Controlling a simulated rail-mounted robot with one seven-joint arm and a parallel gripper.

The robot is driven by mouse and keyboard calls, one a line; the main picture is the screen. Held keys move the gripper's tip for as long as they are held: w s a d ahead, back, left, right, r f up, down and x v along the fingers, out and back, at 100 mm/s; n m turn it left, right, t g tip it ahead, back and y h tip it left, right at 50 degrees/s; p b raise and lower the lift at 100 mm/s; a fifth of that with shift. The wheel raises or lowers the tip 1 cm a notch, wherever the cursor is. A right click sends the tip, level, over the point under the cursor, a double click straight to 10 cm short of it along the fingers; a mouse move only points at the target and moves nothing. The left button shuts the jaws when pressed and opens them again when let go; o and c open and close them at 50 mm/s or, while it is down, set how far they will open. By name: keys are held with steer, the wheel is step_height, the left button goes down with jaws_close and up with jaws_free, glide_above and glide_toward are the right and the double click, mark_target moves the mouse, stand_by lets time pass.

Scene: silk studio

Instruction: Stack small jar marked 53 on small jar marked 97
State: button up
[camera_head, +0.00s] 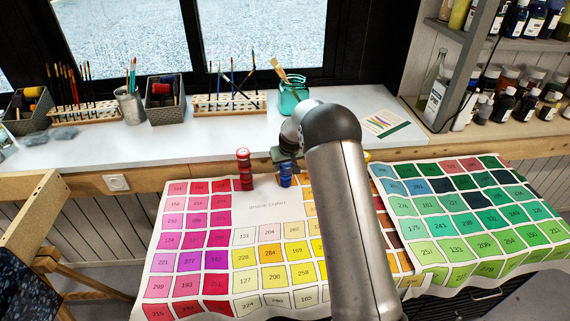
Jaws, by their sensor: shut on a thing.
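Small jars stand at the back of the colour chart, and their numbers are too small to read, so I cannot tell which are 53 and 97. A red jar (243,155) sits on top of another red one (246,180) in a column. The fingertips are small and partly hidden. I cannot tell whether the blue jar touches the chart.
My arm covers the chart's middle right. A yellow item (367,155) peeks out behind it. The numbered chart (265,195) has bare cloth near the jars. Behind stand a teal glass jar with brushes (293,97), a brush rack (228,103) and a bottle shelf (460,35).

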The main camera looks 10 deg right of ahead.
steer(key=shift+f, duration=0.25)
steer(key=o, duration=1.1)
steer(key=a+b+v, duration=0.1)
steer(key=b+v, duration=0.2)
steer(key=v, duration=1.4)
steer(key=s+g, duration=0.1)
steer(key=s, duration=1.2)
steer(key=s+f+m+g, duration=0.1)
steer(key=s, duration=1.3)
steer(key=s+g, duration=0.2)
steer(key=s, duration=1.2)
steer(key=shift+s+a+f, duration=0.25)
steer(key=shift+a, duration=0.05)
